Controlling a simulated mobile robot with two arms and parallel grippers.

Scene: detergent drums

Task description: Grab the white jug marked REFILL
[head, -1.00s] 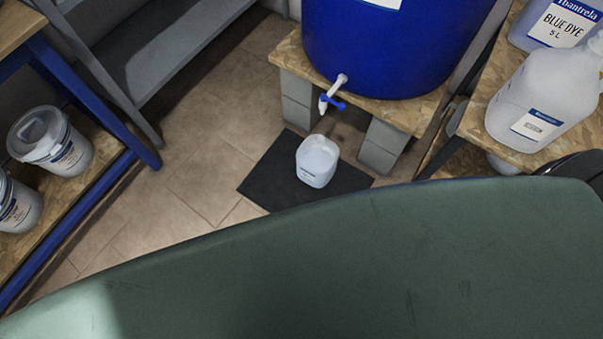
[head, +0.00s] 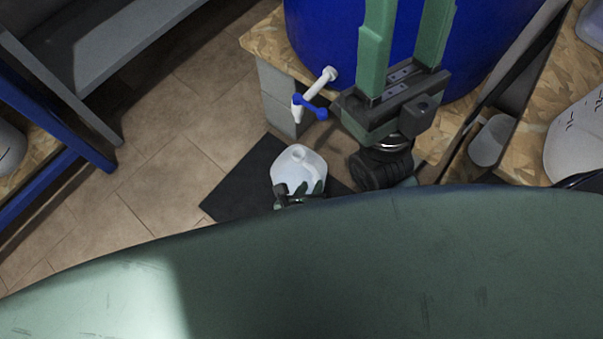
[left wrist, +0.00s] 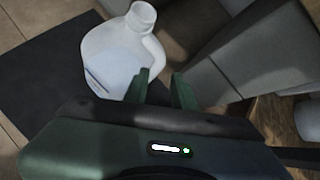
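The small translucent white jug (head: 296,165) stands upright on the dark mat near the tap. Its neck, handle and a label seen edge-on show in the left wrist view (left wrist: 113,55); I cannot read the label. My left gripper (head: 309,188) is low at the jug's near side, partly hidden by my green body. In the left wrist view its two fingers (left wrist: 161,75) stand apart, just short of the handle, with nothing visible between them. My right gripper (head: 408,8) is higher and closer to the camera; its fingers are apart and empty, tips at the frame's top edge.
The blue drum (head: 325,35) with a white and blue tap (head: 314,100) stands on a wooden board over grey blocks (head: 283,112), beside the jug. The black mat (head: 238,190) lies on tiled floor. A shelf with large white jugs (head: 580,140) is at right.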

